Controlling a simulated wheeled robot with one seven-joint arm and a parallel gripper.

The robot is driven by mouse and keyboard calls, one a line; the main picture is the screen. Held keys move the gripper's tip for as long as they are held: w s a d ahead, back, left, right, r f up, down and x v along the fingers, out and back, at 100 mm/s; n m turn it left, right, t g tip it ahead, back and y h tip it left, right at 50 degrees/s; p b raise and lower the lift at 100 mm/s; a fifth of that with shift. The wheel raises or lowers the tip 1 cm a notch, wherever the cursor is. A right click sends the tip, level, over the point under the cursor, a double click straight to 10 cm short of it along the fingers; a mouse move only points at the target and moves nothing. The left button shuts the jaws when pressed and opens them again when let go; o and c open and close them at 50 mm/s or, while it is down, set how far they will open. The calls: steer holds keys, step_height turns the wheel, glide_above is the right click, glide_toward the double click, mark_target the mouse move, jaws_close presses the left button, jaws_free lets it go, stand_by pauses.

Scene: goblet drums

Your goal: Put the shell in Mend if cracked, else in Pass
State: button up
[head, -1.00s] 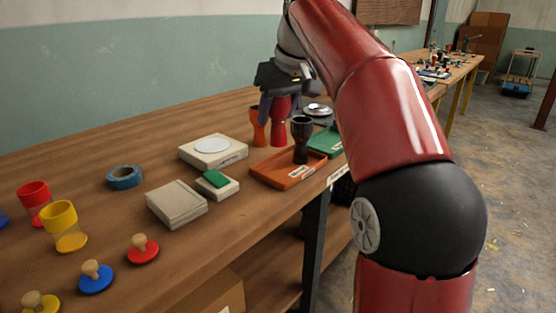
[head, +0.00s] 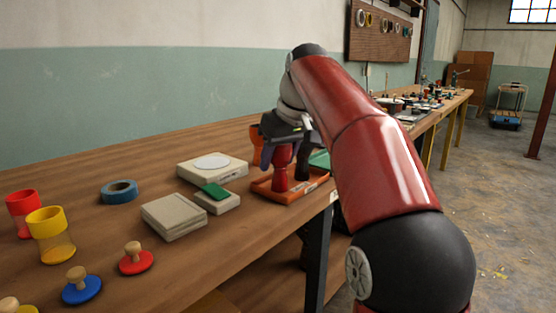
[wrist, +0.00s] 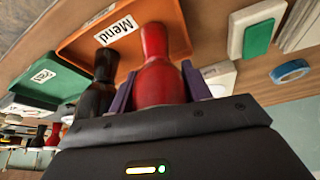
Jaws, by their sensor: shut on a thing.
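My gripper (head: 282,150) is shut on a red goblet-shaped shell (wrist: 158,70), which also shows in the head view (head: 280,172). The shell hangs upright at the orange tray (head: 262,187), labelled "Mend" (wrist: 117,30) in the wrist view. I cannot tell whether its foot touches the tray floor. No crack shows on the visible side.
An orange shell (head: 257,142) stands behind my gripper. A white round-topped device (head: 212,167), a green-topped block (head: 216,196) and a grey box (head: 174,216) lie left of the tray. Blue tape (head: 119,191) and coloured cups and knobs are farther left.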

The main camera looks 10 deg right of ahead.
steer(key=shift+f, duration=0.15)
steer(key=o, duration=1.1)
steer(key=shift+c, duration=0.2)
steer(key=shift+s+r, duration=0.1)
steer(key=shift+r, duration=0.35)
steer(key=p+v, duration=0.4)
steer(key=v, duration=0.7)
steer(key=shift+r, duration=0.15)
steer(key=shift+s+d, duration=0.1)
steer(key=shift+s, duration=0.15)
steer(key=s+a+f+m+h, duration=0.1)
steer(key=s+f+m, duration=0.1)
steer(key=s+f, duration=1)
steer(key=s+f+m+t, duration=0.1)
steer(key=s+f+m, duration=0.1)
steer(key=s+f, duration=1)
step_height(320, 180, down, 5)
steer(key=shift+s+a+m+h, duration=0.25)
steer(key=shift+a+m+h, duration=0.05)
steer(key=shift+a+h, duration=0.1)
